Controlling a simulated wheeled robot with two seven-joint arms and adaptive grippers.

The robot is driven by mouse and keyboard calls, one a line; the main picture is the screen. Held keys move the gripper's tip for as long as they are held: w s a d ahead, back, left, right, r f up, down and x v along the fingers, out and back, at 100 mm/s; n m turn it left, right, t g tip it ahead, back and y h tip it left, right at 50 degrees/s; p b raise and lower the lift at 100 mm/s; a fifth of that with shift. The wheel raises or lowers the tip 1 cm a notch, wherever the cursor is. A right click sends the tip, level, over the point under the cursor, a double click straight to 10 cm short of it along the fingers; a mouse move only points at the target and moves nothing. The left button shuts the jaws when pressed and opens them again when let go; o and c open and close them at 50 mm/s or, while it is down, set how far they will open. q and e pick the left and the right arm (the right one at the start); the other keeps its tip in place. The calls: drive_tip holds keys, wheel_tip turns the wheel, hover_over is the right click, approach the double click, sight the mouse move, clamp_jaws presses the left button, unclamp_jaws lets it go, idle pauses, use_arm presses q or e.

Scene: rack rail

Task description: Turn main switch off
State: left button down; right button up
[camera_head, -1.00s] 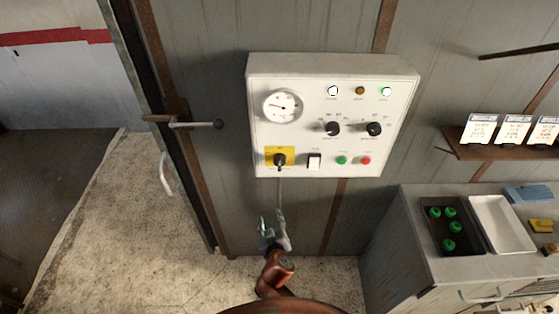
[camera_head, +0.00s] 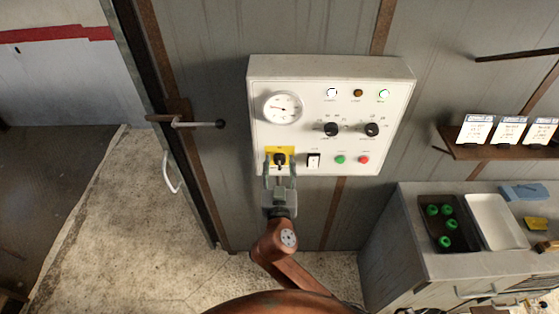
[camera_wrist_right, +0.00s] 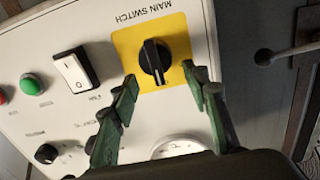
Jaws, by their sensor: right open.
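The white control panel (camera_head: 330,72) is fixed to the grey wall. The main switch (camera_wrist_right: 155,62) is a black rotary knob on a yellow plate (camera_wrist_right: 178,38) labelled MAIN SWITCH. In the head view the switch (camera_head: 280,159) sits at the panel's lower left. My right gripper (camera_head: 280,172) is just below it in that view, open. In the right wrist view its two green fingers (camera_wrist_right: 160,88) are spread, one to each side of the knob's lower end, with no clear contact. My left gripper is not in view.
A rocker switch (camera_head: 313,160), green button (camera_head: 340,159) and red button (camera_head: 363,159) lie right of the main switch. A gauge (camera_head: 283,107) is above it. A door handle (camera_head: 200,124) sticks out at the left. A cabinet (camera_head: 400,245) stands at the right.

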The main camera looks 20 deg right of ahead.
drive_tip(key=shift+w+d, duration=0.1)
drive_tip(key=shift+w, duration=0.25)
drive_tip(key=shift+c, duration=0.5)
drive_tip(key=shift+f, duration=0.1)
drive_tip(key=c, duration=1.1)
drive_tip(key=shift+o, duration=0.2)
drive_tip(key=shift+n, duration=0.4)
drive_tip(key=n+p, duration=0.1)
drive_tip(key=n, duration=0.1)
drive_tip(key=n+p, duration=0.1)
drive_tip(key=shift+w+a+f+n, duration=0.1)
drive_tip(key=shift+a+n, duration=0.3)
drive_tip(key=n, duration=0.1)
drive_tip(key=n+p, duration=0.1)
drive_tip(key=n, duration=0.1)
drive_tip(key=n+p, duration=0.1)
drive_tip(key=shift+a+f, duration=0.25)
drive_tip(key=shift+a, duration=0.05)
drive_tip(key=shift+w+a+f+n+p, duration=0.1)
drive_tip(key=shift+f+n+p, duration=0.15)
drive_tip(key=shift+n+p, duration=0.95)
drive_tip(key=shift+a+f+n+p, duration=0.1)
drive_tip(key=shift+f+n+p, duration=0.3)
drive_tip(key=shift+n, duration=1.55)
drive_tip(key=shift+w+f+n+p, duration=0.15)
drive_tip(key=shift+n+p, duration=0.75)
drive_tip(key=shift+n, duration=0.65)
drive_tip(key=shift+s, duration=0.1)
clamp_jaws()
